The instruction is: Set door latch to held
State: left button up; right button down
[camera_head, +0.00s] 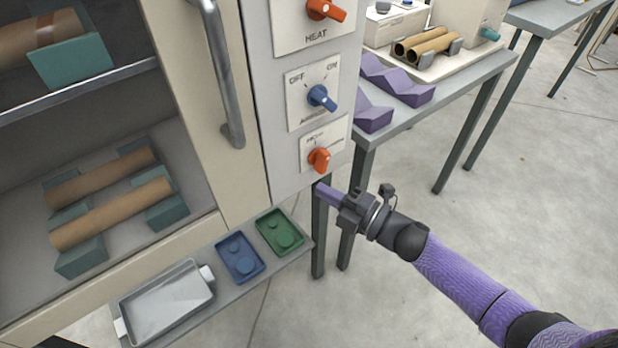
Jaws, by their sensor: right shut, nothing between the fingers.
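The cabinet's control panel (259,110) carries three knobs in a column. The lowest is an orange-red knob (319,159) on a white plate whose small lettering is too blurred to read surely; it may be the door latch. Its grip points roughly up and down, slightly tilted. My right gripper (322,189) is shut and empty, its purple fingers just below this knob and apart from it in the picture. The cabinet door (185,85) has a metal handle (222,75) and appears shut. My left gripper is not in view.
Above are a blue knob (321,98) marked OFF and ON and an orange HEAT knob (325,10). Brown tubes (110,214) rest on teal supports inside the cabinet. A ledge below holds a blue tray (239,257), green tray (279,232) and metal tray (165,302). A table (480,75) stands right.

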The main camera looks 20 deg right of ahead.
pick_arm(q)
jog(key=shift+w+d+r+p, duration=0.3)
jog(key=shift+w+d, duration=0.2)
pick_arm(e)
jog(key=v, duration=0.5)
jog(key=shift+s+a, duration=0.1)
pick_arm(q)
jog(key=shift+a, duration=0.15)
